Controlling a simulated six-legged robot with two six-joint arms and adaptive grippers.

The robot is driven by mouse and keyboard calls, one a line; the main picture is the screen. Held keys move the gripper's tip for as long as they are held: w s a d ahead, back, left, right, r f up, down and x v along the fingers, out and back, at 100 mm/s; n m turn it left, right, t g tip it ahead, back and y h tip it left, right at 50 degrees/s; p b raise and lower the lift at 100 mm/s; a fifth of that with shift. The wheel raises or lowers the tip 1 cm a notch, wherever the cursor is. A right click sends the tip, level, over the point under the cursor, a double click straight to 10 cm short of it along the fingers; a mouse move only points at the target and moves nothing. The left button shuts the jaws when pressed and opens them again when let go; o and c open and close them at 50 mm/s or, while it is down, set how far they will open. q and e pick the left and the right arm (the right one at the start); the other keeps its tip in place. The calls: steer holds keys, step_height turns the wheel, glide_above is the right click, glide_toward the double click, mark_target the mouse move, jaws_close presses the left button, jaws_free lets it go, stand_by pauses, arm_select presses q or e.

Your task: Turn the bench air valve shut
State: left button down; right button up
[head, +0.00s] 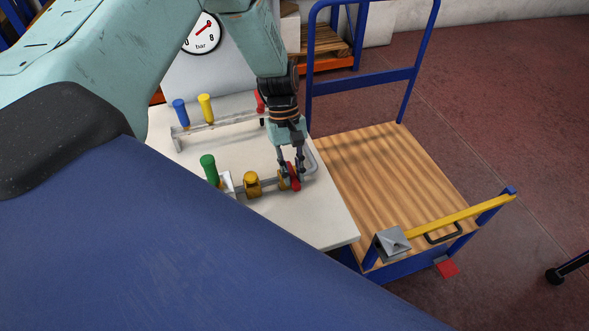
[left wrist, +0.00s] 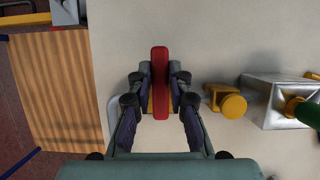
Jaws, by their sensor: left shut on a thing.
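The air valve's red handle (head: 293,176) sits at the right end of a brass and grey pipe fitting on the white bench (head: 320,223). In the left wrist view the red handle (left wrist: 160,83) stands lengthwise between my fingers. My left gripper (head: 291,170) reaches down from above and is shut on the red handle; its fingers also show in the left wrist view (left wrist: 160,88), one on each side. The brass valve body is mostly hidden behind the fingers and handle. I do not see my right gripper.
A rack (head: 215,125) holds blue, yellow and red handled tools behind. A pressure gauge (head: 202,34) stands at the back. A blue trolley with a wooden deck (head: 390,175) is to the right.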

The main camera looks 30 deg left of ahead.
stand_by(0.5)
arm_select(q)
steer(key=c, duration=1.2)
jaws_free()
steer(key=shift+s, duration=0.1)
steer(key=shift+r, duration=0.1)
steer(key=shift+w+a+r, duration=0.15)
steer(key=shift+w+r, duration=0.1)
steer(key=shift+r, duration=0.1)
steer(key=v, duration=1.1)
steer(key=shift+r, duration=0.1)
steer(key=shift+s, duration=0.1)
